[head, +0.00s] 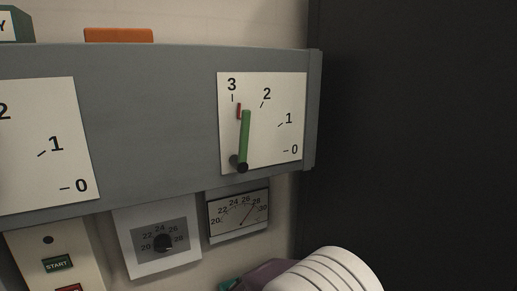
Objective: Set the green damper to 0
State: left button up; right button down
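The green damper (245,138) is a green lever on a white dial plate (288,90) fixed to a grey panel. The lever turns on a black pivot (242,168) at its lower end. It stands almost upright, with its tip between the 3 and 2 marks. The plate reads 3, 2, 1, 0 from the top round to the lower right. A small red marker (239,111) shows just left of the lever tip. Neither gripper is in view.
A second dial plate (45,150) is cut off at the left. Below hang a knob plate (163,243), a gauge (238,215) and a START button (58,264). A white ribbed object (325,272) stands at the bottom right. A dark surface (420,130) fills the right.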

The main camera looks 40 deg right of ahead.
aim_at(238, 163)
jog(key=z, duration=1.25)
